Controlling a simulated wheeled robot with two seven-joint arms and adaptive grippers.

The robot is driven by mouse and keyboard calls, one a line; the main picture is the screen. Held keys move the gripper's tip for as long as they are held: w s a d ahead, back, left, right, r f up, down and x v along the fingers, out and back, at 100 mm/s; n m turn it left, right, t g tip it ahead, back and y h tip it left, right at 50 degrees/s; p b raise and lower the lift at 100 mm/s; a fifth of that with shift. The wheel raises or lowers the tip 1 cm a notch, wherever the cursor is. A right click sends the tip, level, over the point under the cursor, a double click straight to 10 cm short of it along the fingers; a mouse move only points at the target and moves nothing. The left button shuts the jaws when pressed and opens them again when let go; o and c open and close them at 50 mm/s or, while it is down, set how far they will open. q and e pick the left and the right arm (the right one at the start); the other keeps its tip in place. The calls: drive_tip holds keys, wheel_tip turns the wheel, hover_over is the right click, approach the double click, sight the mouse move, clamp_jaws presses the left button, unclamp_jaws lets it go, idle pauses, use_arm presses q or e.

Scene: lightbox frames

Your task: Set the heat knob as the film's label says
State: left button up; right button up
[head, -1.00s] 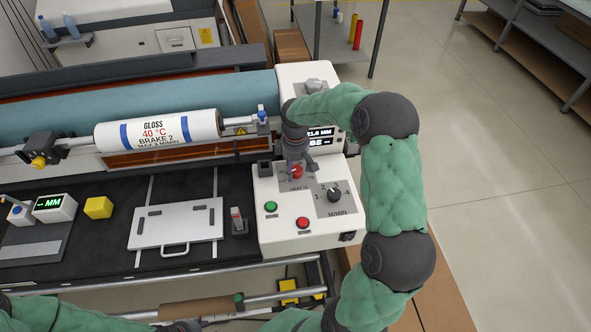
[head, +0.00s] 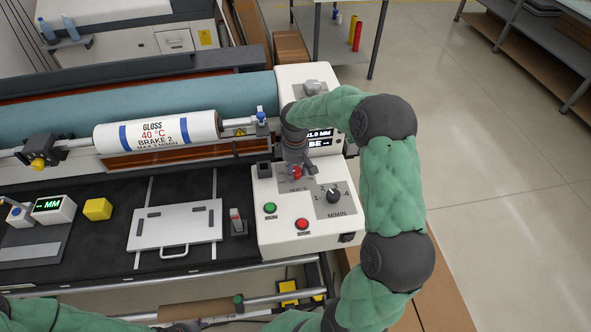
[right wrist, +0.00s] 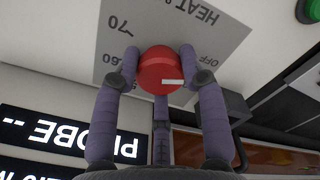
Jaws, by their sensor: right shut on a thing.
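The red heat knob (head: 296,173) is on the white control panel (head: 280,241). My right gripper (head: 297,169) reaches down over it from above. In the right wrist view, the fingers of my right gripper (right wrist: 160,62) are closed around the red knob (right wrist: 158,72). The knob's white mark points right in that view, on the OFF side. The heat scale (right wrist: 118,40) appears upside down, with 60 and 70 at the left; other numbers are hidden. The film roll (head: 158,132) reads GLOSS, 40 °C, BRAKE 2. My left arm shows at the bottom edge; its gripper is unclear.
A black speed knob (head: 334,195), a green button (head: 270,208) and a red button (head: 302,224) share the panel. A dark display (head: 322,140) is partly behind my right arm. A white plate with a handle (head: 177,228) and a yellow block (head: 97,209) lie left.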

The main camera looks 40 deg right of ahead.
drive_tip(key=shift+w, duration=0.15)
drive_tip(key=m, duration=0.4)
drive_tip(key=shift+r+m, duration=0.1)
drive_tip(key=shift+m, duration=0.2)
drive_tip(key=m, duration=0.4)
drive_tip(key=shift+w+m, duration=0.1)
drive_tip(key=shift+m, duration=0.2)
drive_tip(key=m, duration=0.4)
drive_tip(key=shift+d, duration=0.1)
drive_tip(key=shift+d+r+m+b, duration=0.15)
drive_tip(key=shift+m+b, duration=0.2)
drive_tip(key=shift+m, duration=1.75)
drive_tip(key=o, duration=1.1)
drive_tip(key=shift+o, duration=0.2)
